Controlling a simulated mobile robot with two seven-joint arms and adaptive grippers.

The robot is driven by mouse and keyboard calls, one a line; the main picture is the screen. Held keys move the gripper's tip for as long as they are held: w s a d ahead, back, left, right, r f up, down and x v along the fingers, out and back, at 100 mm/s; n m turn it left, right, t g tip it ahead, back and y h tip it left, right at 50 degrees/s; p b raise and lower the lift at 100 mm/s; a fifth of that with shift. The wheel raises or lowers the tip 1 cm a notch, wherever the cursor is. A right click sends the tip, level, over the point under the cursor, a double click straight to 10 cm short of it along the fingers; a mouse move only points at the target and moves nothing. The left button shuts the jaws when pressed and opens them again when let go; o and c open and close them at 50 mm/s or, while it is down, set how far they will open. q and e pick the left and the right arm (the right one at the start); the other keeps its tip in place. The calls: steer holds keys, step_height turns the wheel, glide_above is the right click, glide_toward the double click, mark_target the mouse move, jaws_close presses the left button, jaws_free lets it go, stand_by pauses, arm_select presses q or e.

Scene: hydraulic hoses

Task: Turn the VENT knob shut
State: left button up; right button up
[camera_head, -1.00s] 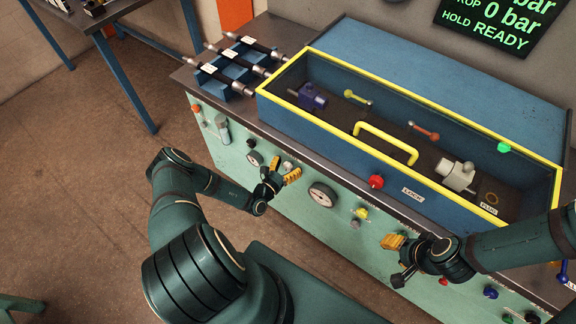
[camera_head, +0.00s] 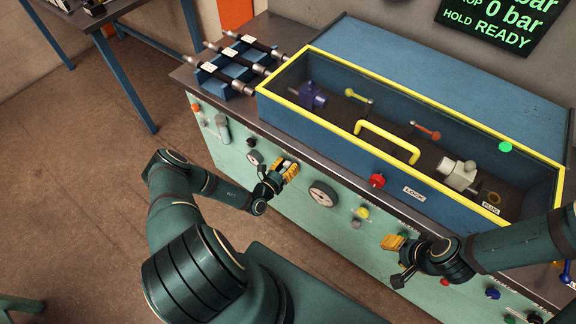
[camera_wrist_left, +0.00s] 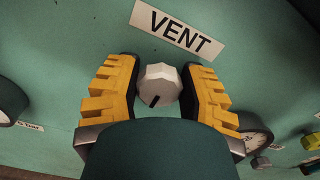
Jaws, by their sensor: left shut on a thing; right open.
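The VENT knob (camera_wrist_left: 158,85) is pale, faceted and has a dark pointer mark that points down and slightly left in the left wrist view. The VENT label (camera_wrist_left: 178,28) is just above it on the green panel. My left gripper (camera_wrist_left: 156,90) has its yellow fingers on both sides of the knob and is shut on it. In the head view, my left gripper (camera_head: 283,171) is at the panel front and mostly covers the knob. My right gripper (camera_head: 394,262) is open and empty in front of the lower right panel.
A round gauge (camera_head: 323,194) sits right of the left gripper, with a yellow knob (camera_head: 361,212) beyond it. Black hoses (camera_head: 232,66) lie on a rack at the bench's left end.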

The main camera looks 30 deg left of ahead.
arm_select(q)
steer(key=o, duration=1.2)
steer(key=s, duration=0.8)
steer(key=s+a, duration=0.1)
steer(key=s, duration=0.3)
steer(key=shift+w, duration=0.1)
